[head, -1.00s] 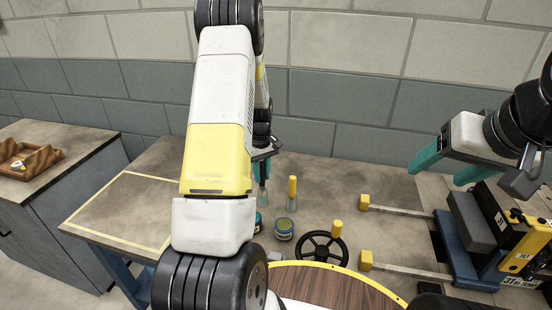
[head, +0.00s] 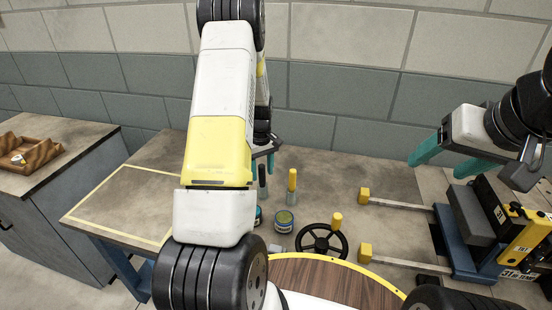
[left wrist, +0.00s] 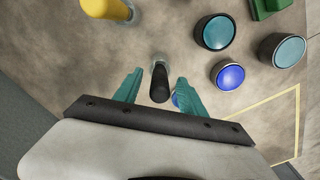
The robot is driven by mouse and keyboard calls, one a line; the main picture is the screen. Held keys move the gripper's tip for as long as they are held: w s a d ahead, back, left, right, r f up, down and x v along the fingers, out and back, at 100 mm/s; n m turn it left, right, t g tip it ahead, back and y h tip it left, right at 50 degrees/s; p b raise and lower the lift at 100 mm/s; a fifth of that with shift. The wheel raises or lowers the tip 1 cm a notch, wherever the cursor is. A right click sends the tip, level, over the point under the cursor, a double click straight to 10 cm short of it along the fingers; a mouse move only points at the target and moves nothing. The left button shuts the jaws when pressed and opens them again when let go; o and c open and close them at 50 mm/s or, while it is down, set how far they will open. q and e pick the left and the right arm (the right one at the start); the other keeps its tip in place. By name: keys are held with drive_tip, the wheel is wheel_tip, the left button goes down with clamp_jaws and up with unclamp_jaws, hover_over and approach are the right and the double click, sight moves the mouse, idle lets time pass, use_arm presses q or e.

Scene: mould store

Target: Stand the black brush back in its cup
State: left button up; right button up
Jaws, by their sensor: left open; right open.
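The black brush (head: 262,178) stands about upright in a small greyish, see-through cup (head: 262,194) on the bench. In the left wrist view its black handle (left wrist: 159,88) points up toward the camera, and the cup's rim shows faintly at its far end. My left gripper (head: 263,166) is open above the cup. In the left wrist view its teal fingers (left wrist: 155,88) are on either side of the handle, with gaps on both sides. My right gripper (head: 437,172) is open and empty over the right part of the bench.
A yellow-handled brush (head: 292,180) stands in another cup to the right. Lidded tins (head: 284,220) and a black handwheel (head: 322,242) are in front. A blue-framed fixture (head: 465,235) stands at right. A yellow-taped area (head: 125,205) at left is clear.

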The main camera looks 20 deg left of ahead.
use_arm(q)
wheel_tip(320, 180, up, 8)
drive_tip(key=shift+f, duration=0.1)
idle(0.4)
idle(0.6)
